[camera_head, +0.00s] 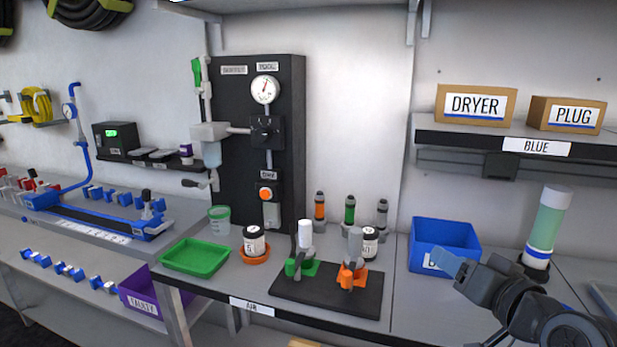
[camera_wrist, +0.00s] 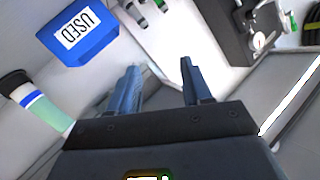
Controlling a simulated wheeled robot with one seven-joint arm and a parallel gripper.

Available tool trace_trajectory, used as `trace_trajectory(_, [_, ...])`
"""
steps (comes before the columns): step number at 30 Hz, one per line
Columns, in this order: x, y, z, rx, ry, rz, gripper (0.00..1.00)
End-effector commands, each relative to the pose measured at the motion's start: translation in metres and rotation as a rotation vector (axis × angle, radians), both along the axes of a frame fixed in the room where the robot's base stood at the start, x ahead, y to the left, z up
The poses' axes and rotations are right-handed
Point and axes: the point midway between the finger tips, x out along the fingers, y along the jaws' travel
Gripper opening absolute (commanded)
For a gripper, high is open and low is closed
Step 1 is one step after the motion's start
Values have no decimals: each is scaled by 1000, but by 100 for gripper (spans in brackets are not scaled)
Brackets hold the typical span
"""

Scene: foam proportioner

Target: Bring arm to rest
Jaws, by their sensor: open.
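My gripper (camera_head: 450,264) is at the right of the head view, in front of the blue bin (camera_head: 462,235) and above the front part of the bench. In the wrist view my gripper (camera_wrist: 160,82) shows two fingers standing apart with nothing between them. The blue bin, labelled USED, also shows at the upper left of the wrist view (camera_wrist: 98,22). In the head view my arm covers part of the bin's label and the bench's right front.
A green-filled cylinder (camera_head: 547,228) stands right of the bin, close to my arm. A black plate (camera_head: 290,290) with green and orange fittings lies left of it. A shelf (camera_head: 465,133) with DRYER (camera_head: 475,106) and PLUG (camera_head: 566,115) boxes overhangs behind. A green tray (camera_head: 195,257) sits further left.

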Motion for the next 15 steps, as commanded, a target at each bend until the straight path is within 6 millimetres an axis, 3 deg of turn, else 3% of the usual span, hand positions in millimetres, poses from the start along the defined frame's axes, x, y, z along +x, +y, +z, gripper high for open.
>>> trace_trajectory(1, [-17,3,-22,-3,15,-16,49])
trace_trajectory(6, [-69,9,-72,-30,29,-72,49])
trace_trajectory(15, [-175,17,-131,-116,49,-146,49])
